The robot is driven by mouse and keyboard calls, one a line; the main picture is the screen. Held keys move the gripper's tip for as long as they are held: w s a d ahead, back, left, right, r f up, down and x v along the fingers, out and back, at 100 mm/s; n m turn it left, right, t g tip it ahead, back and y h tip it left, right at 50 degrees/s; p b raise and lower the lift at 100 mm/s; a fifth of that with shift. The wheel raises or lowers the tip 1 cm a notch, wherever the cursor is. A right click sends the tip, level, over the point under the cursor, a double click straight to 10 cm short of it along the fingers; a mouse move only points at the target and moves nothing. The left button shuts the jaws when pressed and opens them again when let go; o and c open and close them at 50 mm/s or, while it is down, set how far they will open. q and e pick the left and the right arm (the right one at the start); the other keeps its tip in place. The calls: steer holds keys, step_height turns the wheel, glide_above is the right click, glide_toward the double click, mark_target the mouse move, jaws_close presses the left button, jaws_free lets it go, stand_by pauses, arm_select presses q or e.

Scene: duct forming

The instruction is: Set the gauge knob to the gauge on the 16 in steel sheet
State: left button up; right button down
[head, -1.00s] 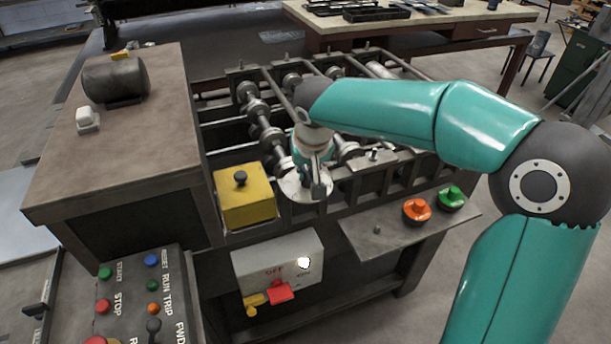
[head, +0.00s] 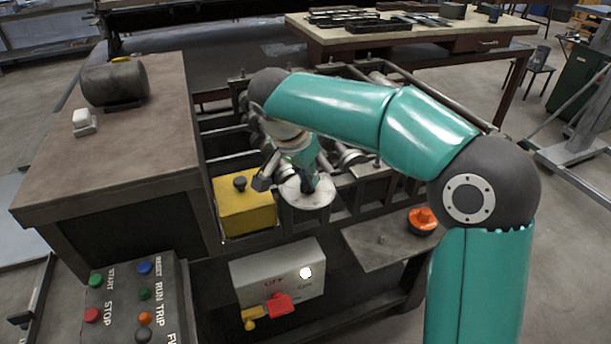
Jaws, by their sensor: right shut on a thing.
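The gauge knob's pale round dial (head: 316,203) sits on the front edge of the roller machine, just right of a yellow block. My right gripper (head: 309,186) reaches down onto the middle of the dial and is shut on the knob there. The gripper and wrist hide most of the knob, and its pointer and the marks on the dial cannot be read. No 16 in steel sheet can be made out, nor any gauge marking on one. My left gripper is not in view.
The yellow block (head: 245,208) with a black knob stands close left of the dial. An OFF switch box (head: 277,272) with red and yellow levers hangs below. An orange knob (head: 423,220) is at the right. A button panel (head: 129,302) stands front left.

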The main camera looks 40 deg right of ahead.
steer(key=shift+w+a+m, duration=0.1)
steer(key=shift+m, duration=0.2)
steer(key=c, duration=1.2)
jaws_free()
steer(key=v, duration=1.2)
